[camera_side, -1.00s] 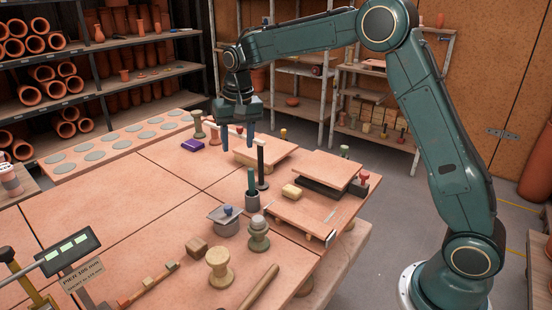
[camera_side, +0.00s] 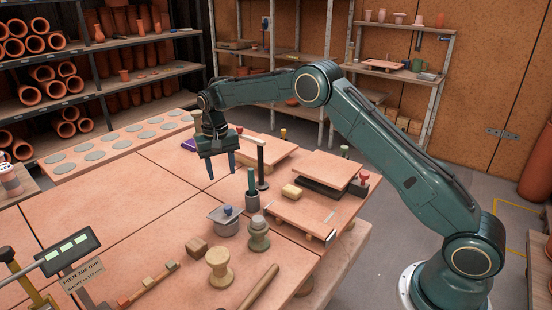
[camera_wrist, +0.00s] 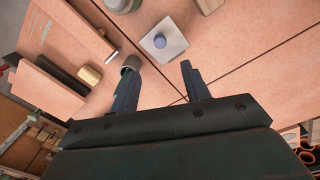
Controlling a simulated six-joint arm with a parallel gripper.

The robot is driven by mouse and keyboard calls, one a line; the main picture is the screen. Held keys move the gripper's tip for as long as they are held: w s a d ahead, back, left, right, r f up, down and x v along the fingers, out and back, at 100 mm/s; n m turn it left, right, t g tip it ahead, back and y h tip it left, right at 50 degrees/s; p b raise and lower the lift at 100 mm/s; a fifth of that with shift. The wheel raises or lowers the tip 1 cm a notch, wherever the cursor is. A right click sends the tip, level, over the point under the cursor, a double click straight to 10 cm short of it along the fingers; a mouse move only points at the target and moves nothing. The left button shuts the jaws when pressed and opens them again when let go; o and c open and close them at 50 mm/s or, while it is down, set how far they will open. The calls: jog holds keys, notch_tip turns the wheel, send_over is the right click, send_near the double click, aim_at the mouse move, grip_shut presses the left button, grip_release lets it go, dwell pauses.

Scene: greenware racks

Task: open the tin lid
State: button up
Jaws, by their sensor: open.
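The tin (camera_side: 224,228) is a small grey box on the work table, with a flat square lid (camera_side: 215,215) and a blue knob (camera_side: 227,210) on top. The lid lies on the tin. In the wrist view the lid (camera_wrist: 174,48) and its blue knob (camera_wrist: 160,41) show just beyond the fingertips. My gripper (camera_side: 222,172) is open and empty, pointing down. It is above the table, behind the tin in the side view, and apart from it. The wrist view also shows the two spread fingers of my gripper (camera_wrist: 160,72).
A grey cup (camera_side: 252,202) holding a green tool stands right of the tin, with a dark post (camera_side: 262,165) behind it. A turned grey-green piece (camera_side: 259,236) and a pale spool (camera_side: 218,268) stand in front.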

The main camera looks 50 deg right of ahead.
aim_at(228, 207)
jog(key=f, duration=1.3)
jog(key=shift+s+d+f, duration=0.15)
jog(key=shift+d+f, duration=0.1)
jog(key=shift+f, duration=0.05)
grip_shut()
